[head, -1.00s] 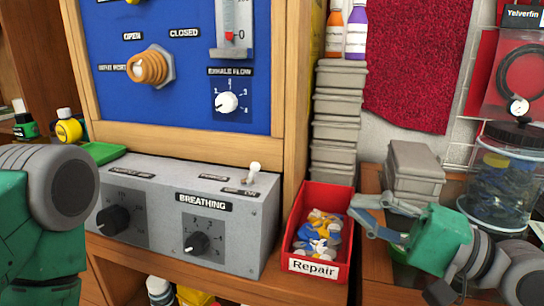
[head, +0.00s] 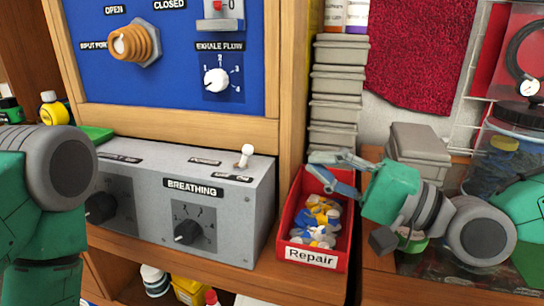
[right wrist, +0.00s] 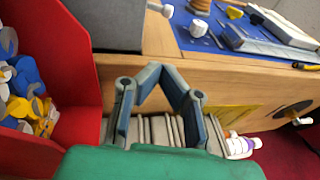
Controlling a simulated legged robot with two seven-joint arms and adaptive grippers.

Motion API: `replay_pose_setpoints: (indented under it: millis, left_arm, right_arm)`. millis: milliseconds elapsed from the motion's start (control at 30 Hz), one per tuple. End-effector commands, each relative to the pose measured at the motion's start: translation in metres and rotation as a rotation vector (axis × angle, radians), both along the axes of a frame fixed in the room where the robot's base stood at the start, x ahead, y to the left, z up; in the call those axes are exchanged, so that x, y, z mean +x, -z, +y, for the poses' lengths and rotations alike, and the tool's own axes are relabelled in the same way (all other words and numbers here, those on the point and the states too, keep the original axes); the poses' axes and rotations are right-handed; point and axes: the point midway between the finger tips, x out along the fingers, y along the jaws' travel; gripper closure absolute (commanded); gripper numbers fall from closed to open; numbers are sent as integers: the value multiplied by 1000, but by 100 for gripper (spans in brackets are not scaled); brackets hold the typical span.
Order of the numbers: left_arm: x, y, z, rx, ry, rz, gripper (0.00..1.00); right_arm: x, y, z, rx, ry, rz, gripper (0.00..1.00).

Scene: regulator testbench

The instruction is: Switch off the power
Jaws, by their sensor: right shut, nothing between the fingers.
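The grey control box (head: 150,205) stands on the wooden bench under the blue panel. On its top, near the right end, a white toggle switch (head: 246,155) stands upright by the POWER label (head: 204,162). My right gripper (head: 313,164) is shut and empty. In the head view it is to the right of the switch, over the back of the red bin, apart from the switch. In the right wrist view its fingers (right wrist: 154,70) meet at the tips. My left gripper is out of view.
The red Repair bin (head: 314,255) holds yellow, blue and white pieces, and stands right of the box. Grey stacked containers (head: 337,95) stand behind it. A breathing knob (head: 188,232) is on the box's front. A clear jar (head: 500,150) stands at the right.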

Motion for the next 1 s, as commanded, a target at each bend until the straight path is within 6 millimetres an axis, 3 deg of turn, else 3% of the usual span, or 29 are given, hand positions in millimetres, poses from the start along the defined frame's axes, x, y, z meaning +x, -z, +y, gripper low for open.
replay_pose_setpoints:
  millis: [167, 400, 1000]
  left_arm:
    - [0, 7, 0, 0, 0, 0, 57]
    - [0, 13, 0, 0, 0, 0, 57]
    - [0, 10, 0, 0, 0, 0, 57]
  right_arm:
    - [18, -6, 35, -3, -3, -4, 100]
    - [10, -12, 64, 0, -2, -3, 100]
    - [8, -15, 71, -6, 1, 1, 100]
